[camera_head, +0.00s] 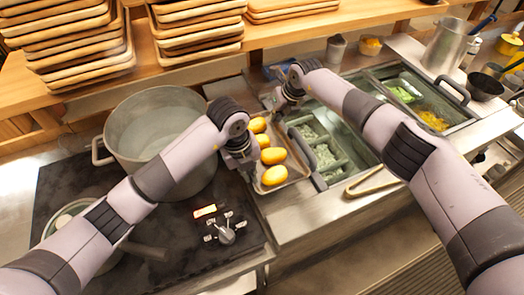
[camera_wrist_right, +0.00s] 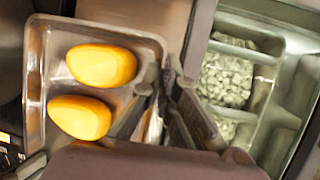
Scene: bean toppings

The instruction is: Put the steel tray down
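The steel tray (camera_head: 292,177) holds several yellow oval pieces (camera_head: 273,156) and lies between the stove and the topping bins. It also shows in the right wrist view (camera_wrist_right: 36,75), with two yellow pieces visible. My left gripper (camera_head: 243,158) is at the tray's left side; its fingertips are hidden. My right gripper (camera_head: 281,106) is at the tray's far right edge. In the right wrist view its fingers (camera_wrist_right: 163,108) stand on either side of the rim, closed on it. Whether the tray touches the counter I cannot tell.
A large pot (camera_head: 150,125) stands on the dark stove (camera_head: 185,230) to the left. Topping bins (camera_head: 322,150) lie close to the tray's right, with tongs (camera_head: 372,181) in front. Stacks of wooden trays (camera_head: 75,50) fill the shelf behind.

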